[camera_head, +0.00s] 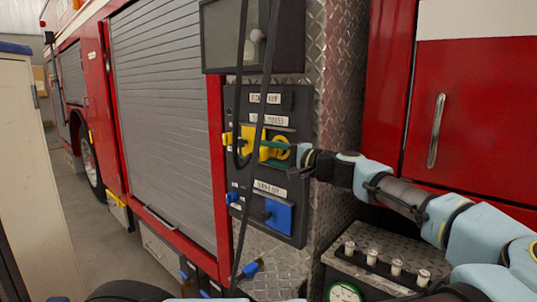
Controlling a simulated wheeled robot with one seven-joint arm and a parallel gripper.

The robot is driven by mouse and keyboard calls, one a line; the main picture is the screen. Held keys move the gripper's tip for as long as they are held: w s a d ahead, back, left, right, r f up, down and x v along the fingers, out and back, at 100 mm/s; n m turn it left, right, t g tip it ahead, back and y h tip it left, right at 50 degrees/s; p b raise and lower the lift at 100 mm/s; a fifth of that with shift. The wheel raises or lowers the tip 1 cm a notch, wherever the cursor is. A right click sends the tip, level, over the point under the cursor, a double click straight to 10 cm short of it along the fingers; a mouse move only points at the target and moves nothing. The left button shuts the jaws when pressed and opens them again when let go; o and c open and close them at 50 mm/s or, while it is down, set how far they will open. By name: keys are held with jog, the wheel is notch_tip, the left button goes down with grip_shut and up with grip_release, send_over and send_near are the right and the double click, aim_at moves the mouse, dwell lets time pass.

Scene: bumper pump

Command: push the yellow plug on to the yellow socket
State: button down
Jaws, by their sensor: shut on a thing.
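The yellow fitting of the yellow socket (251,133) sits on the black panel on the truck's side. Next to it on the right is a round yellow ring-like piece (282,143), with a green strip between. I cannot clearly tell plug from socket in this cluster, nor whether they are joined. My gripper (297,158) comes in from the right, at the right edge of the yellow ring piece. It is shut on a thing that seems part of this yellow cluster. The contact is small and partly hidden by the gripper.
Black cables (267,70) hang down in front of the panel (298,102). A blue fitting (279,217) sits lower on the panel. A diamond-plate step with several knobs (396,267) stands at the lower right, under my arm.

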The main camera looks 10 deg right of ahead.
jog(key=shift+w+d, duration=0.4)
jog(key=shift+d, duration=0.2)
dwell(1.7)
jog(key=shift+c, duration=1.4)
grip_release()
